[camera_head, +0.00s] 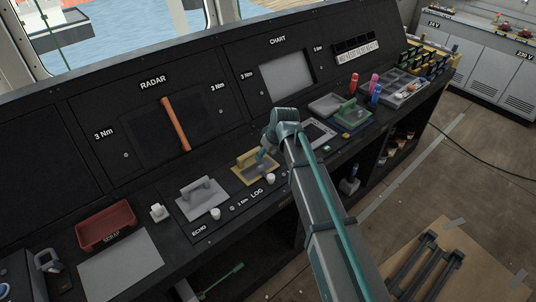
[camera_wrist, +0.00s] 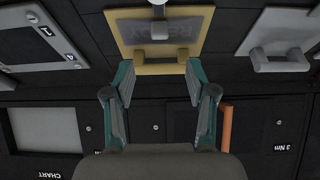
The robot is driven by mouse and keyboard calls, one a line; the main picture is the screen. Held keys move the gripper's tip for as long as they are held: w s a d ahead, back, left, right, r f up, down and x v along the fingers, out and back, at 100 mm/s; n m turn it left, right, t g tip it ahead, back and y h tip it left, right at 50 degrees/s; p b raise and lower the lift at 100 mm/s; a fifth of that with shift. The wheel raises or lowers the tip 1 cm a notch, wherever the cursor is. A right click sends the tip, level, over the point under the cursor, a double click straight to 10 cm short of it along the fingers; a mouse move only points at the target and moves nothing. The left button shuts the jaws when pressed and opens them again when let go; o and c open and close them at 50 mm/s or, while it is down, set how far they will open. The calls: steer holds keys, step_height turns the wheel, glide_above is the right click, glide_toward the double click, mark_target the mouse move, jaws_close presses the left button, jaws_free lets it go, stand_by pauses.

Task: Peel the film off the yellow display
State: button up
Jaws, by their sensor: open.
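The yellow display (camera_head: 256,166) lies on the sloped console's lower ledge, above the LOG label. In the wrist view the yellow display (camera_wrist: 140,68) is at the top centre, with a dull grey film (camera_wrist: 185,33) over its face and faint reversed lettering showing through. In the head view my gripper (camera_head: 266,154) is over the display, partly hidden by my arm.
A grey display with a handle (camera_head: 203,197) lies left, above ECHO. A red scrap tray (camera_head: 106,226) and pale sheet lie farther left. Right are another display (camera_head: 318,133), a green handled piece (camera_head: 352,112) and colored bottles. An orange bar (camera_head: 175,123) crosses the RADAR screen.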

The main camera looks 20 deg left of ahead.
steer(key=b+x, duration=0.4)
steer(key=x, duration=0.6)
steer(key=shift+f+b, duration=0.3)
jaws_close()
